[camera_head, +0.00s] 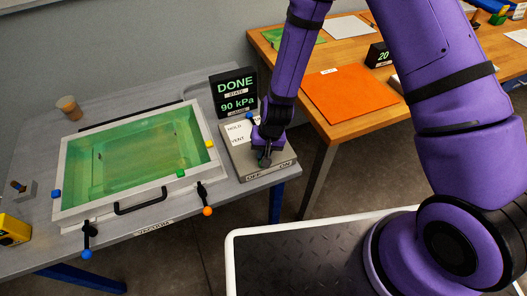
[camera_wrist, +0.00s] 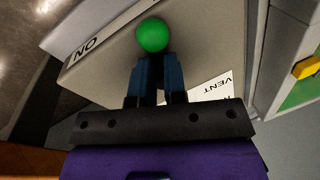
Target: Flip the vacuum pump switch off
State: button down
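The pump switch is a lever with a green ball knob (camera_wrist: 152,35) on a grey control box (camera_head: 279,160). The box's front edge reads OFF at left and ON at right. In the head view the knob (camera_head: 265,162) shows just below my gripper (camera_head: 266,150), between the two words. In the wrist view my gripper's two dark fingers (camera_wrist: 154,70) are close together, with a narrow gap between them and their tips right at the ball. The lever's stem is hidden, so I cannot tell whether the fingers hold it. ON shows in the wrist view, left of the ball.
A display (camera_head: 235,93) behind the box reads DONE and 90 kPa. A blue knob (camera_head: 249,116) is by the HOLD/VENT label. A wooden table (camera_head: 340,128) with an orange sheet is at right.

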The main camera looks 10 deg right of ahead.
jog(key=shift+s+a+f+m, duration=0.1)
jog(key=shift+s+a+m, duration=0.1)
jog(key=shift+m, duration=0.7)
jog(key=shift+s+a+m, duration=0.15)
jog(key=shift+a+m, duration=0.05)
jog(key=shift+m, duration=0.7)
jog(key=c, duration=1.2)
grip_release()
jog(key=shift+o, duration=0.2)
jog(key=shift+w+t, duration=0.1)
jog(key=shift+t, duration=0.2)
jog(key=shift+r, duration=0.4)
jog(key=v, duration=1)
